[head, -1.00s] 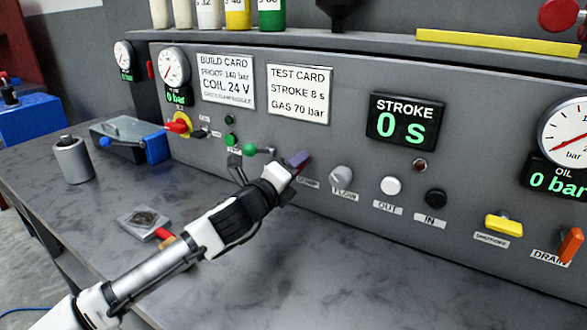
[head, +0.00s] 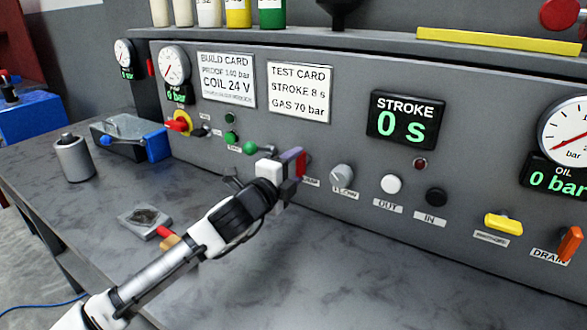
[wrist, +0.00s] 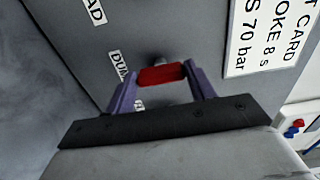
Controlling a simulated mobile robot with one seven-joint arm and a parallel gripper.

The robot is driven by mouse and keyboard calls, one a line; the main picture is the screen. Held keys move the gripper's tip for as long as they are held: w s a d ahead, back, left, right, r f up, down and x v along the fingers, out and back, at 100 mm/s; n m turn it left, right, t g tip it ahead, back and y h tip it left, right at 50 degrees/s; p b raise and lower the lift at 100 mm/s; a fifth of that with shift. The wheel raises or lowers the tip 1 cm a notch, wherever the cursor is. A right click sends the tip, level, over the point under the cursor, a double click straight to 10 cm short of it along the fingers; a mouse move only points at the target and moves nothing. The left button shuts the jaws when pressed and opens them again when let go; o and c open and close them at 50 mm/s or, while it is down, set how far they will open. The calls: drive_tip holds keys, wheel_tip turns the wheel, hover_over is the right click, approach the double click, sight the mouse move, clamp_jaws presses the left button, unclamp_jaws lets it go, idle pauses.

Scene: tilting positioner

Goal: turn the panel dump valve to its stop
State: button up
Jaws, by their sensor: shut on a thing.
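The dump valve's red handle (wrist: 161,75) sits between the two purple fingers of my gripper in the wrist view, on a short stem at the grey panel. A "DUM…" label (wrist: 121,66) is beside it, partly cut by a finger. In the head view, my gripper (head: 295,164) is at the panel below the test card, shut on the handle. A bit of the red handle (head: 301,163) shows by the purple finger. The handle's stop cannot be made out.
A green-knobbed lever (head: 250,148) is just left of my gripper, and a grey knob (head: 342,175) just right. The white OUT button (head: 391,184) and black IN button (head: 436,197) are farther right. The bench (head: 300,275) in front is mostly clear.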

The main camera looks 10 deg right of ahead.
drive_tip(key=o, duration=1)
drive_tip(key=b+v, duration=0.2)
drive_tip(key=v, duration=1.2)
drive_tip(key=shift+b, duration=0.3)
